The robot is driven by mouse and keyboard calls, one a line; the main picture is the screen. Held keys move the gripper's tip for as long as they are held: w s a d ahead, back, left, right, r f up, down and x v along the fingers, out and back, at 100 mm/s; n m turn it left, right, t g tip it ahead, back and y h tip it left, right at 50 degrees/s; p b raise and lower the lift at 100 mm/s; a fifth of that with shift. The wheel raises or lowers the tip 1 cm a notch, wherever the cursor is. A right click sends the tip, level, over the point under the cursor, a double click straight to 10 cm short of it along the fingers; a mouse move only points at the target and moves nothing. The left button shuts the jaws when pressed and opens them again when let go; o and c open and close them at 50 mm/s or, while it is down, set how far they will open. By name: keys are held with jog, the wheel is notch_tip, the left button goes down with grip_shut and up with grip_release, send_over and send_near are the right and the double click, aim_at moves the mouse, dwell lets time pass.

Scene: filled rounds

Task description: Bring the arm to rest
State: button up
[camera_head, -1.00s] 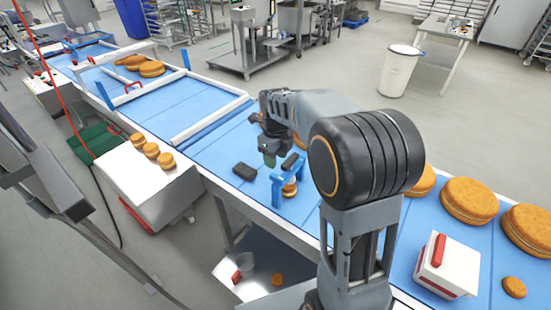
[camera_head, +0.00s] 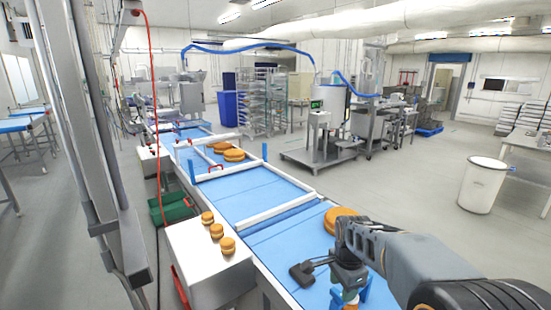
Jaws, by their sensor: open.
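My gripper (camera_head: 350,296) is at the bottom of the head view, low over the blue conveyor belt (camera_head: 285,246). Its blue fingers are open. A small orange-brown filled round (camera_head: 350,306) shows between or just beneath the fingers, cut by the lower edge of the picture. I cannot tell whether the fingers touch it. My grey arm reaches in from the lower right and hides part of the belt.
A large filled round (camera_head: 340,217) lies on the belt behind my gripper. Small filled rounds (camera_head: 216,231) stand in a row on a white box-like surface (camera_head: 190,255) at left. White rails (camera_head: 262,217) cross the belt. A white bin (camera_head: 482,186) stands on the open floor at right.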

jog(key=s+r+n+t+b, duration=0.1)
jog(key=s+r+n+t, duration=0.1)
jog(key=s+n, duration=0.5)
jog(key=s+r+n+t+b, duration=0.1)
jog(key=s+n+t, duration=0.1)
jog(key=s+n, duration=0.5)
jog(key=shift+a+r+t, duration=0.3)
jog(key=shift+a+r, duration=0.1)
jog(key=shift+a, duration=0.05)
